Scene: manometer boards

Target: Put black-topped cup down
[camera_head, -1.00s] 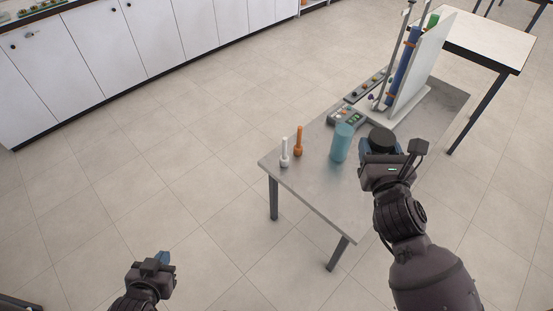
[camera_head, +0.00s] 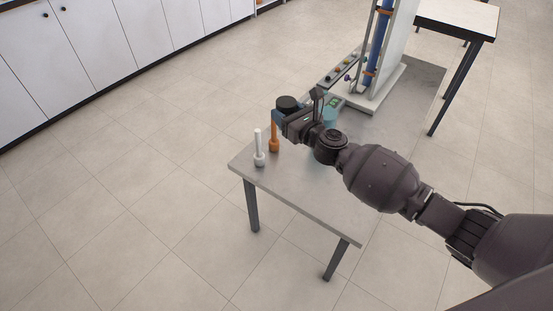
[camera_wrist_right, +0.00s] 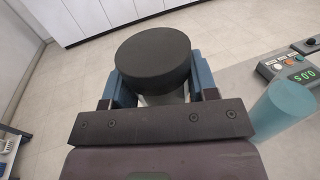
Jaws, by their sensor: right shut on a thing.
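The black-topped cup (camera_head: 287,103) is in my right gripper (camera_head: 279,116), upright, near the far left edge of the grey table (camera_head: 300,193). In the right wrist view its black top (camera_wrist_right: 153,58) sits between the two blue fingers, with a pale body partly visible below. How far it is above the table, or whether it touches, I cannot tell. My left gripper is not in the head view.
The manometer board (camera_head: 391,52) stands behind. The table's front is clear.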

